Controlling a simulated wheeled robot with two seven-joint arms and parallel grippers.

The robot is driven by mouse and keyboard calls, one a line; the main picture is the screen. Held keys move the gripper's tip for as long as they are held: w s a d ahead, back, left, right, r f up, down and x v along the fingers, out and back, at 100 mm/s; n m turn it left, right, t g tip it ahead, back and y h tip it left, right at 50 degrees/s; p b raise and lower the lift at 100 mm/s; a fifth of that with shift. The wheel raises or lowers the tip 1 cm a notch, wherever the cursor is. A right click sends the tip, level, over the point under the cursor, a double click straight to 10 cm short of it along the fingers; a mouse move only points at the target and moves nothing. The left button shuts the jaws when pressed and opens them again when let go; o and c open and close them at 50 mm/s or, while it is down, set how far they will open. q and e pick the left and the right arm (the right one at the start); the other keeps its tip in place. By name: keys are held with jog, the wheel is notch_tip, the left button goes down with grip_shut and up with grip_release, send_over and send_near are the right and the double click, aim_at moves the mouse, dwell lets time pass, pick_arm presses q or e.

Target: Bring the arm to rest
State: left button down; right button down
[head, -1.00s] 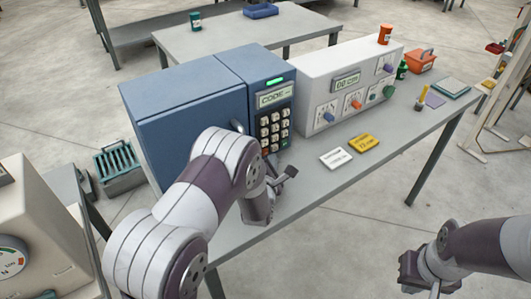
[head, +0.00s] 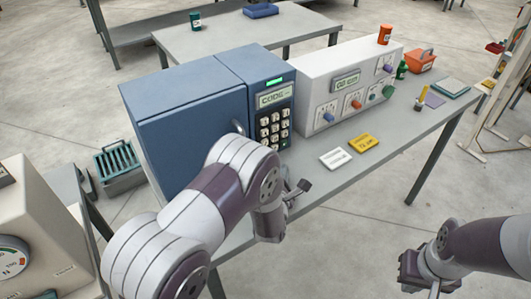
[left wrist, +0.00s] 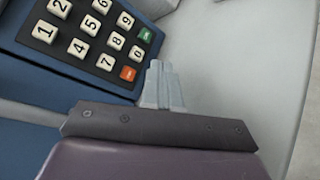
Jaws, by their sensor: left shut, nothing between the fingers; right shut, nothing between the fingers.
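My left arm reaches in from the lower left of the head view. Its gripper (head: 301,188) is over the front edge of the table (head: 408,127), in front of the keypad (head: 274,128) of the blue cabinet (head: 187,118). In the left wrist view the shut, empty fingers (left wrist: 162,86) point toward the keypad's lower edge (left wrist: 92,34), beside the orange and green keys. Whether they touch anything I cannot tell, but they look apart from it. My right gripper (head: 412,280) is at the lower right, shut and away from the table.
A white panel box (head: 345,90) with coloured knobs stands right of the cabinet. A white card (head: 335,158) and a yellow card (head: 363,142) lie in front of it. A beige machine (head: 42,225) stands at lower left. Open floor lies right of the table.

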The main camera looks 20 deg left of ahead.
dwell(0.6)
pick_arm(q)
jog(key=shift+r+m, duration=0.1)
jog(key=shift+m, duration=0.2)
jog(key=m+g, duration=0.1)
jog(key=m, duration=0.1)
jog(key=s+r+m+g+h+p, duration=0.1)
jog(key=m, duration=0.1)
jog(key=r+m+g, duration=0.1)
jog(key=m, duration=0.1)
jog(key=shift+s+r+m+g+h, duration=0.2)
jog(key=shift+s+m+g+h, duration=0.05)
jog(key=shift+m+g+h, duration=0.05)
jog(key=s+m+g, duration=0.1)
jog(key=s+r+m, duration=0.1)
jog(key=m, duration=0.1)
jog(key=s+m+g+p, duration=0.1)
jog(key=m, duration=0.1)
jog(key=shift+s+a+r+g+h, duration=0.15)
jog(key=shift+s+r+g+h, duration=0.15)
jog(key=shift+s, duration=0.1)
jog(key=s+a+r+m+g, duration=0.1)
jog(key=s+r+m+g, duration=0.1)
jog(key=s+m, duration=0.5)
jog(key=s+a+r+m+g+p, duration=0.1)
jog(key=s+m+g, duration=0.4)
jog(key=s, duration=0.7)
jog(key=shift+a+r+m+g, duration=0.3)
jog(key=shift+a+r+m, duration=0.35)
jog(key=shift+m, duration=0.35)
